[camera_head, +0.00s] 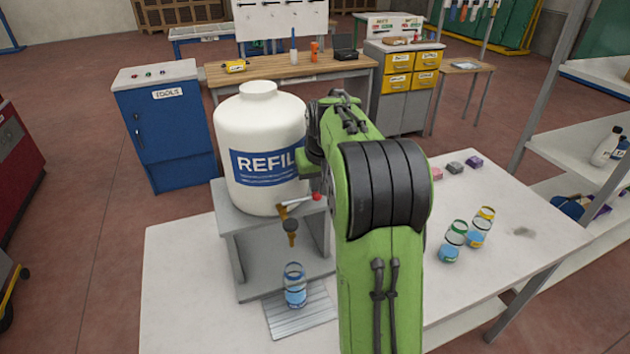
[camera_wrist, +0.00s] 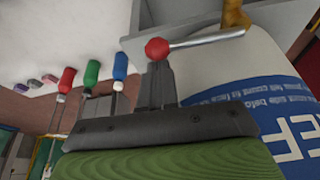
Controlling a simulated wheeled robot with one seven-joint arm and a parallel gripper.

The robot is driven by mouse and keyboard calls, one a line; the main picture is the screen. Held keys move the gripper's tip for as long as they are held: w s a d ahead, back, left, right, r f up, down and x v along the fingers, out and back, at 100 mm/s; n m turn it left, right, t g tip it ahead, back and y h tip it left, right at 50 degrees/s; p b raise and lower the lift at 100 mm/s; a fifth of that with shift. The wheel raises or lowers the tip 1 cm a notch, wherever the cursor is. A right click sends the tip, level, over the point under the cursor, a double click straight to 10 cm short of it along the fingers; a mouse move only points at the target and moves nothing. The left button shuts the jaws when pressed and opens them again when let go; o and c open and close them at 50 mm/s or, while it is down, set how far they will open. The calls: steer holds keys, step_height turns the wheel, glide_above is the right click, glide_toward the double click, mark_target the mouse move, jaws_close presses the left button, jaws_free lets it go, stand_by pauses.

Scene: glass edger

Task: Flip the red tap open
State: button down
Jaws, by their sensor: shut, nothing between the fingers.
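The tap (camera_head: 292,230) is brass and juts from the foot of the white REFIL-labelled tank (camera_head: 262,115). Its metal lever ends in a red ball (camera_head: 317,196), and the lever lies nearly level, out to the right. In the wrist view the red ball (camera_wrist: 157,47) is at my gripper's tips, with the lever (camera_wrist: 205,39) running right to the brass body (camera_wrist: 236,14). My gripper (camera_wrist: 157,66) is shut and empty; its tips look close to or against the ball, but I cannot tell if they touch. In the head view my arm hides most of the gripper.
A clear bottle with blue liquid (camera_head: 295,290) stands on a ribbed tray (camera_head: 302,315) below the tap. The tank rests on a grey stand (camera_head: 240,262) on the white table (camera_head: 185,290).

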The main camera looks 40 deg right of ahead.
steer(key=s+m, duration=0.1)
steer(key=s+m+h+b, duration=0.1)
steer(key=m, duration=0.1)
steer(key=shift+s+a+g, duration=0.25)
steer(key=shift+a+g, duration=0.05)
steer(key=shift+a, duration=0.1)
steer(key=s+m, duration=0.1)
steer(key=s+a+m, duration=0.1)
steer(key=m, duration=0.1)
steer(key=s+a+m+g+h+b, duration=0.1)
steer(key=shift+s+a+m, duration=0.1)
steer(key=shift+s+m, duration=0.05)
steer(key=shift+m, duration=0.15)
steer(key=shift+a, duration=0.1)
stand_by(0.3)
